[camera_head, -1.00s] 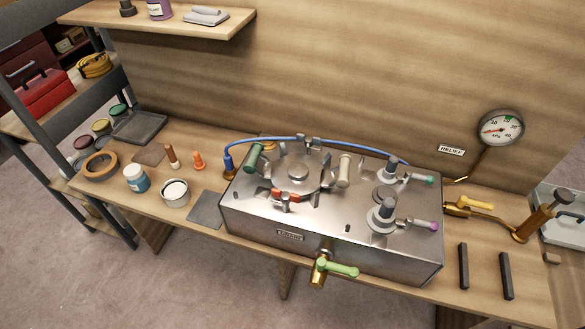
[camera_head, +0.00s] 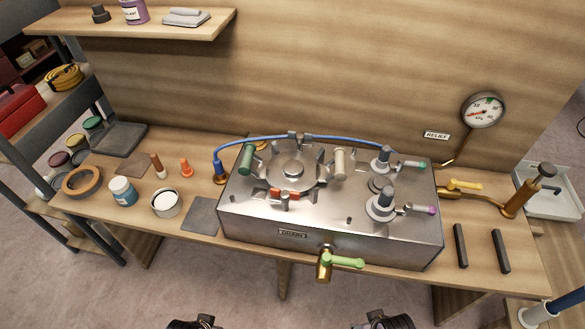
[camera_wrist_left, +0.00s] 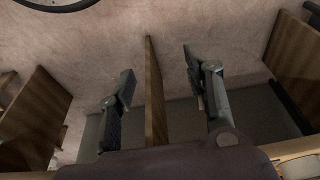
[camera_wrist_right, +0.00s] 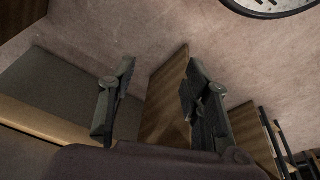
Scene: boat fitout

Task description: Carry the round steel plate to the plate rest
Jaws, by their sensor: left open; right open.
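The round steel plate (camera_head: 293,170) lies on top of the steel box (camera_head: 330,228), ringed by several clamps with a green handle (camera_head: 246,160), a cream handle (camera_head: 340,162) and a red-orange one (camera_head: 285,194). Two parallel dark bars, left (camera_head: 460,245) and right (camera_head: 501,250), lie on the bench right of the box; they look like the plate rest. My left gripper (camera_head: 195,322) and right gripper (camera_head: 385,321) show at the bottom edge, in front of the bench and away from the plate. The left wrist view (camera_wrist_left: 158,78) and right wrist view (camera_wrist_right: 160,78) show both open and empty.
A green-handled drain valve (camera_head: 326,262) juts from the box front. A blue hose (camera_head: 300,137) arches behind the plate. Two posts with side levers (camera_head: 383,202) stand on the box's right. A brass pump (camera_head: 515,200) stands behind the bars. Jars and a grey mat (camera_head: 201,214) lie left.

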